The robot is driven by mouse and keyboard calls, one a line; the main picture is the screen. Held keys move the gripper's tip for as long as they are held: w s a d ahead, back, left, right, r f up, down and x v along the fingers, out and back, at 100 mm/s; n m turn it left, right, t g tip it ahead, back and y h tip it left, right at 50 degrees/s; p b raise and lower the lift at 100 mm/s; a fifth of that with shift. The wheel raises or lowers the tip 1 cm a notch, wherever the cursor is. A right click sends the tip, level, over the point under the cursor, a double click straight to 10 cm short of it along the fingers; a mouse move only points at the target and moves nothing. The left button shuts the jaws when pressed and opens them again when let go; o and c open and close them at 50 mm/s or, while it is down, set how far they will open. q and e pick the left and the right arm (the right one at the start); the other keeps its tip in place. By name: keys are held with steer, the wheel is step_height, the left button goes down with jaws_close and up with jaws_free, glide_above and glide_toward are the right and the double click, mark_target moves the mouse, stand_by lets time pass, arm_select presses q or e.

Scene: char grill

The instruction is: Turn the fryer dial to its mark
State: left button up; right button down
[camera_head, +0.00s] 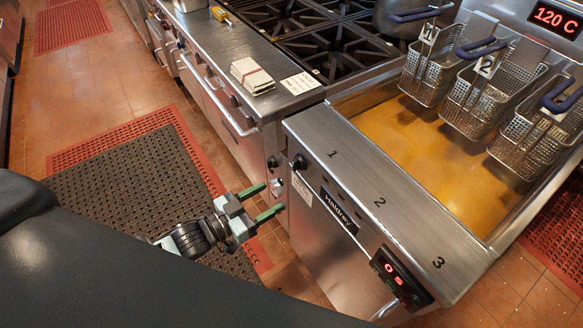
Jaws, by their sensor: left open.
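The fryer (365,170) stands at the right with a sloped steel front. A black round dial (299,162) sits at the upper left of that front, left of the nameplate. Its pointer and mark are too small to read. My left gripper (271,198) is open, with two green fingers pointing right toward the fryer front. It is below and left of the dial, apart from it. A small light-coloured fitting (277,187) shows between and beyond the fingertips; I cannot tell whether they touch it. My right gripper is not in view.
A fryer display (400,278) reads "0 S"; another (554,18) reads "120 C". Several wire baskets (432,77) with blue handles hang over the amber oil (420,135). A stove (235,50) adjoins at the left. The floor mat (130,180) area is clear.

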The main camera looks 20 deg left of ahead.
mark_target(293, 167)
arm_select(q)
steer(key=shift+m+h, duration=0.5)
steer(key=shift+h, duration=0.1)
steer(key=w+r, duration=0.1)
steer(key=w+a+r, duration=0.1)
steer(key=w, duration=0.1)
steer(key=shift+a+r, duration=0.2)
steer(key=shift+x, duration=3.9)
steer(key=shift+c, duration=0.8)
steer(key=c, duration=0.8)
